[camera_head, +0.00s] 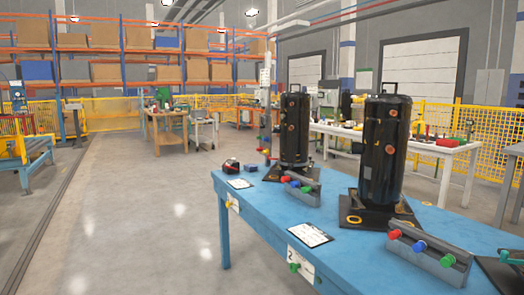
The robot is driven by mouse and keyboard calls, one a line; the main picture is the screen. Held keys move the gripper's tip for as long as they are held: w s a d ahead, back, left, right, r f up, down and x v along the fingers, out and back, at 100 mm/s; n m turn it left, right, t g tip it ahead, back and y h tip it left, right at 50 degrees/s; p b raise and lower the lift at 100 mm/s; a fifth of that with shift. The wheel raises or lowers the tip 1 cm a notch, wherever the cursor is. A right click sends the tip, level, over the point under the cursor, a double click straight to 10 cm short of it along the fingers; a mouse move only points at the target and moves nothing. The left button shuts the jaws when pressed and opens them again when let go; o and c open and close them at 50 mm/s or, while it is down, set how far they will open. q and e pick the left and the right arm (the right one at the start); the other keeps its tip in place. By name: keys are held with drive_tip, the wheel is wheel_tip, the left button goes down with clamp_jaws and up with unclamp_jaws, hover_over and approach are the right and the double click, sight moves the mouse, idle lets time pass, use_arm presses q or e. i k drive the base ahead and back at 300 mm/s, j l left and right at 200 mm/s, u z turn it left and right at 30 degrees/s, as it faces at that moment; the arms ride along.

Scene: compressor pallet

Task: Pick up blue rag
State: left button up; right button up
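I cannot make out a blue rag for certain. A small dark blue item (251,168) lies at the far left end of the blue table (262,208), and it is too small to tell whether it is cloth. A small red and black object (231,167) sits just left of it. Neither of my grippers is in view.
Two black compressors (384,150) (294,130) stand on the blue table, with grey holders of coloured caps (428,252) (298,188) beside them. A clipboard (310,234) lies near the front edge. The floor (140,220) left of the table is clear.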

sight(250, 168)
drive_tip(key=i+j, duration=0.5)
drive_tip(key=i+j+z, duration=0.1)
drive_tip(key=i+j, duration=0.4)
drive_tip(key=j, duration=0.2)
drive_tip(key=i+j, duration=0.45)
drive_tip(key=j, duration=0.15)
drive_tip(key=i+j, duration=0.2)
drive_tip(key=j, duration=0.15)
drive_tip(key=i+j+z, duration=0.1)
drive_tip(key=j, duration=0.25)
drive_tip(key=i+j, duration=0.45)
drive_tip(key=j, duration=0.25)
drive_tip(key=i+j+z, duration=0.1)
drive_tip(key=j, duration=0.25)
drive_tip(key=i+j, duration=0.3)
